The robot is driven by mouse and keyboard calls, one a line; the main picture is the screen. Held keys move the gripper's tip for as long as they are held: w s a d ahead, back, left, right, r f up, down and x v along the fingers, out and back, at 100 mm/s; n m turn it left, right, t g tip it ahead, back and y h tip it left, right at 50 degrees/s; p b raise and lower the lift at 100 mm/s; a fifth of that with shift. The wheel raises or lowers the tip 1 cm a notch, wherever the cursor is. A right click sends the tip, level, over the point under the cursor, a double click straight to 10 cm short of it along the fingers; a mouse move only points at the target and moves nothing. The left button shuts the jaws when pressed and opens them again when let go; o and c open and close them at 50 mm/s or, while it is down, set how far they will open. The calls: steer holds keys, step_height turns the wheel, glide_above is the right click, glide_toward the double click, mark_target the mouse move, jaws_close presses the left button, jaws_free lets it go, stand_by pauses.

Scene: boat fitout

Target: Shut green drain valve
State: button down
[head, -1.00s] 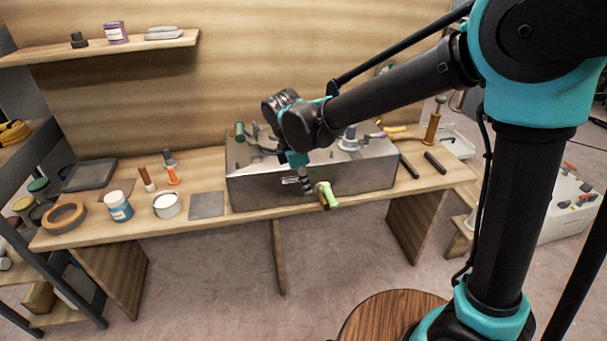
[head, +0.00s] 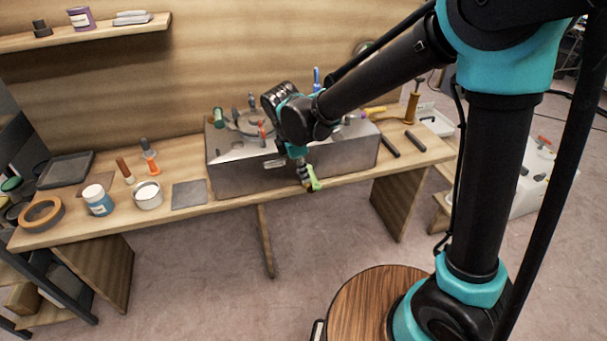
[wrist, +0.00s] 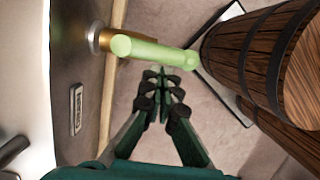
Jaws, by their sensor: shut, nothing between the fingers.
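The green drain valve (head: 314,180) is on the front of the grey metal tank (head: 240,176), low at its right half. In the wrist view its light green handle (wrist: 155,51) reaches across the picture from a brass stem (wrist: 106,41) at the tank wall. My gripper (head: 304,180) is beside the valve in the head view and partly covers it. In the wrist view my gripper (wrist: 162,86) is shut and empty, its dark fingertips just below the handle in the picture. I cannot tell whether they touch it.
A label plate (wrist: 76,110) is on the tank wall. Red (head: 262,132) and blue (head: 317,79) handles stand on or behind the tank. The bench (head: 160,228) holds a blue-labelled jar (head: 98,201), a white tin (head: 148,195) and dark bars. Open floor lies before the bench.

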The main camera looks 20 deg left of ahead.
steer(key=shift+d+n, duration=0.35)
steer(key=shift+n, duration=0.35)
steer(key=n, duration=0.1)
steer(key=d+n, duration=0.2)
steer(key=shift+w+n+t+y, duration=0.3)
steer(key=shift+n+t+y, duration=0.1)
steer(key=shift+w+d+n+y, duration=0.2)
steer(key=shift+w+d+n, duration=0.3)
steer(key=shift+w+n, duration=0.4)
steer(key=shift+w+d+n+y, duration=0.2)
steer(key=shift+w+d+n, duration=0.25)
steer(key=shift+w+n, duration=0.45)
steer(key=shift+w+d+n+y, duration=0.2)
steer(key=shift+w+d+n, duration=0.3)
steer(key=shift+w+n, duration=0.4)
